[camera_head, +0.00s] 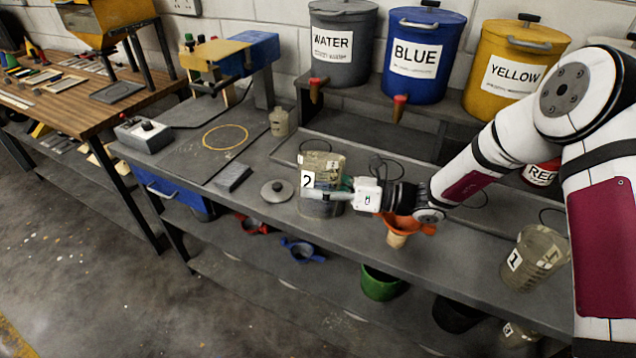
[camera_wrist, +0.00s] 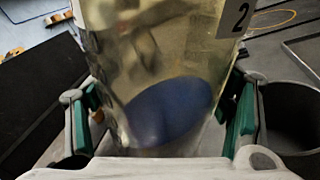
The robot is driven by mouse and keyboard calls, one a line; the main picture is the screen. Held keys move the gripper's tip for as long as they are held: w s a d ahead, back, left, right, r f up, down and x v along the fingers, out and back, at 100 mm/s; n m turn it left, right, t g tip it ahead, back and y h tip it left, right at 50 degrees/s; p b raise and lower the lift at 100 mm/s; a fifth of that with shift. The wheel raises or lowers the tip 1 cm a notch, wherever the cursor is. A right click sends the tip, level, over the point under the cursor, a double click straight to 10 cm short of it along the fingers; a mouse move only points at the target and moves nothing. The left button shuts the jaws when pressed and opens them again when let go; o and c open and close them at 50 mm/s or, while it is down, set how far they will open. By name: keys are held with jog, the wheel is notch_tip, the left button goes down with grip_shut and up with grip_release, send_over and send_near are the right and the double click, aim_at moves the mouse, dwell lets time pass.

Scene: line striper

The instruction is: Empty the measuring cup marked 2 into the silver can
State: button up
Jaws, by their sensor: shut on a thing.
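The clear measuring cup (camera_head: 322,162) marked 2 is held over the bench, close to upright. In the wrist view the cup (camera_wrist: 150,55) stands between my fingers, with blue liquid (camera_wrist: 170,110) in its bottom. My gripper (camera_head: 330,195) is shut on the cup. The silver can (camera_head: 320,209) shows just below the cup in the head view, partly hidden by the cup and my gripper. In the wrist view an open grey can (camera_wrist: 293,118) stands to the right of the cup, its inside dark. Whether its inside holds anything cannot be told.
A round grey lid (camera_head: 277,191) lies left of the can. An orange funnel (camera_head: 402,228) is right of my gripper. A cup marked 1 (camera_head: 535,258) stands at the right. Lidded buckets for water (camera_head: 340,45), blue (camera_head: 425,55) and yellow (camera_head: 512,70) line the back.

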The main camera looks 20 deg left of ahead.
jog(key=shift+s+m, duration=0.25)
jog(key=shift+m, duration=0.45)
jog(key=shift+d+m+b, duration=0.1)
jog(key=shift+m+b, duration=0.3)
jog(key=shift+b, duration=0.7)
jog(key=shift+s+r, duration=0.1)
jog(key=shift+s, duration=0.05)
jog(key=shift+s+r+m+p, duration=0.15)
jog(key=shift+m+p, duration=0.4)
jog(key=shift+m, duration=0.05)
